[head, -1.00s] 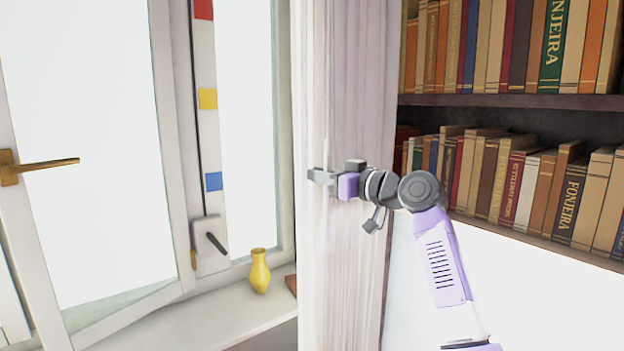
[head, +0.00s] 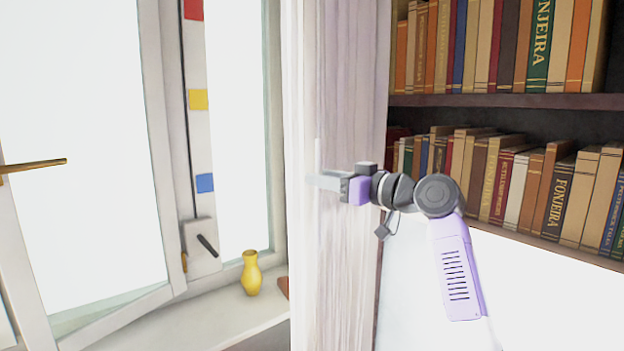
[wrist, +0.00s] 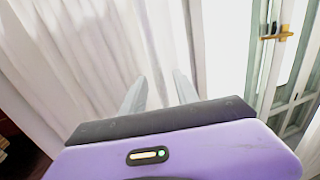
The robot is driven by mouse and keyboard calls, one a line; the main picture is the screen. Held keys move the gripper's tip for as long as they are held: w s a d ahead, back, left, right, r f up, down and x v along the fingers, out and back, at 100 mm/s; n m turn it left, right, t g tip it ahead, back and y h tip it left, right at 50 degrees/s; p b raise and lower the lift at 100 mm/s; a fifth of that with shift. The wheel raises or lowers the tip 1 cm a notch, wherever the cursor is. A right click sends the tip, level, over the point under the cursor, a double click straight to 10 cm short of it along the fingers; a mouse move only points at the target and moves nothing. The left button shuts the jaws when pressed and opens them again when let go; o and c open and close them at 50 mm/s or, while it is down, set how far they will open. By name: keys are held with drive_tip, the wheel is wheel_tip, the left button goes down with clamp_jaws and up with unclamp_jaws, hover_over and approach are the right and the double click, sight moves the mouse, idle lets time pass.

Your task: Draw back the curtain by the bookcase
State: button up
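The pale, pleated curtain (head: 350,265) hangs upright between the window and the bookcase (head: 490,101). It also fills the left and middle of the wrist view (wrist: 70,55). My gripper (head: 318,181) reaches in from the right, level with the curtain's middle height, its fingertips against or very near the folds by the curtain's left part. In the wrist view, the two grey fingers (wrist: 158,85) are apart, with pale cloth visible between and beyond them. I cannot tell whether a fold lies between the fingertips.
Left of the curtain is a window with an open pane (head: 85,150) and a brass handle (head: 35,165). A yellow vase (head: 251,273) stands on the sill (head: 200,318) near the curtain's left edge. Rows of books fill the shelves at right.

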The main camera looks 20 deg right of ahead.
drive_tip(key=shift+v, duration=1.7)
